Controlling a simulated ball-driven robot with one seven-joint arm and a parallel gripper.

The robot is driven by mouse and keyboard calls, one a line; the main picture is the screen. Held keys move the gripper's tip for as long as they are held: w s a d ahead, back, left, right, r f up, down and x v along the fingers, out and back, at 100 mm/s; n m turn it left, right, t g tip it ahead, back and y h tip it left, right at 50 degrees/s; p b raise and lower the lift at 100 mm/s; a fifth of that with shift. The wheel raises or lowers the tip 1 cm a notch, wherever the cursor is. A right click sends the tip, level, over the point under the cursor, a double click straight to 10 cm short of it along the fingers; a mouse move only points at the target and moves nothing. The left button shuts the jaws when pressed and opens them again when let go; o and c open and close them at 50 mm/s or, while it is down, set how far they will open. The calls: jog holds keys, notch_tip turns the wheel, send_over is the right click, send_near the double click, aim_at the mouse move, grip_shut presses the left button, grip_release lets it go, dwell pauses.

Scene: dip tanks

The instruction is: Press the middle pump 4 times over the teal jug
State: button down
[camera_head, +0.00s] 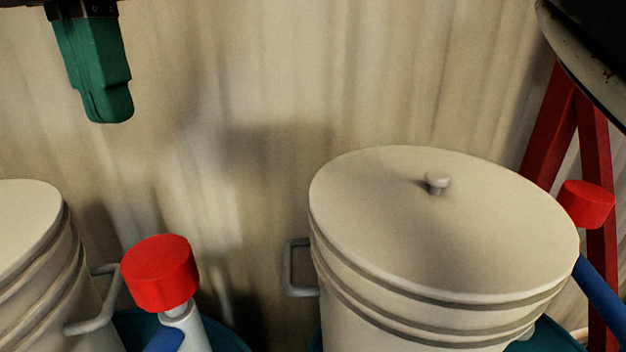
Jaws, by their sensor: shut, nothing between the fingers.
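A pump with a red round head (160,272), a pale neck and a blue spout (165,340) stands at lower left. A second red pump head (587,204) with a blue spout (600,293) shows at the right edge, partly behind a bucket. I cannot tell which is the middle pump. Teal vessel parts show behind the left pump (135,324) and at lower right (550,337); whether either is the teal jug is unclear. My gripper (109,116), with green fingers, hangs at upper left, shut and empty, above and apart from the left red head.
A large cream bucket (380,318) with a knobbed lid stands at right centre. Another cream bucket (40,300) is cut off at the left edge. Red legs (550,120) stand behind at right. The wall behind is pale and streaked.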

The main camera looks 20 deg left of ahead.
aim_at(157, 253)
jog(key=n, duration=0.3)
jog(key=shift+r, duration=0.35)
notch_tip(157, 253, down, 14)
jog(key=shift+f+b, duration=0.1)
jog(key=shift+b, duration=1)
